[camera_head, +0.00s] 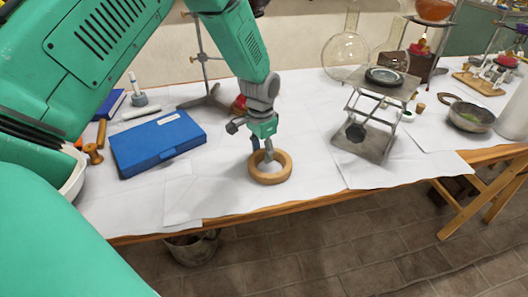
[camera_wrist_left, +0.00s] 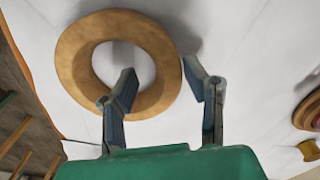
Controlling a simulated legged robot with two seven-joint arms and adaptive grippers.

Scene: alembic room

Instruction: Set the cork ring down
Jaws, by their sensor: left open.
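The cork ring (camera_head: 270,181) is a thick tan ring lying flat on the white-covered table (camera_head: 225,195), close to the front edge. My left gripper (camera_head: 262,154) points down at the ring from above. In the left wrist view the ring (camera_wrist_left: 72,60) fills the upper left. The left gripper (camera_wrist_left: 160,70) is open there: one finger overlaps the ring's hole and the other is outside its rim. The ring's wall shows between the spread fingers, and I cannot tell whether either finger touches it. My right gripper is not in view.
A blue case (camera_head: 158,142) and a wooden mallet (camera_head: 95,146) lie to the left. A stand's base (camera_head: 208,100) is behind. A lab jack (camera_head: 366,140) stands to the right, with a pan (camera_head: 469,117) beyond it. Bare white cover lies between ring and jack.

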